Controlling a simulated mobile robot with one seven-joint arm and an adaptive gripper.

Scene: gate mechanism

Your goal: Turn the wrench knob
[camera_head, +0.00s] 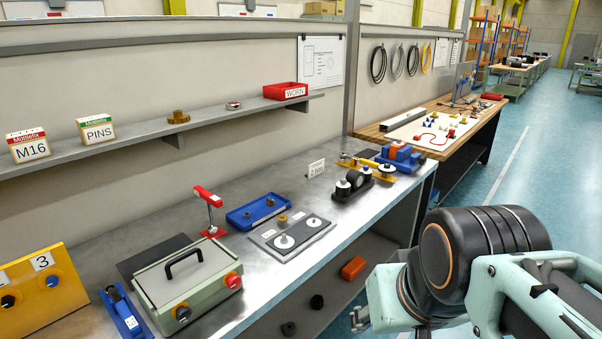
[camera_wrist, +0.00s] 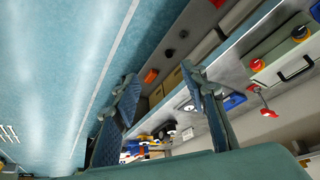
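No part carries a readable wrench label, so I cannot tell for sure which is the wrench knob. A grey-green box (camera_head: 187,277) with a black handle stands on the bench and has a red knob (camera_head: 233,281) and a dark knob (camera_head: 182,313) on its front. A blue fixture (camera_head: 122,314) with a dark part lies left of it. The box (camera_wrist: 283,60) also shows in the wrist view at upper right. My gripper (camera_wrist: 160,75) is open and empty, over the aisle in front of the bench, apart from everything. My arm fills the head view's lower right.
The steel bench (camera_head: 240,295) also holds a red clamp-like stand (camera_head: 210,205), a blue tray (camera_head: 257,211), a grey plate with white discs (camera_head: 292,237) and a yellow panel (camera_head: 40,290). A shelf (camera_head: 130,150) runs above. The aisle floor (camera_head: 540,180) is clear.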

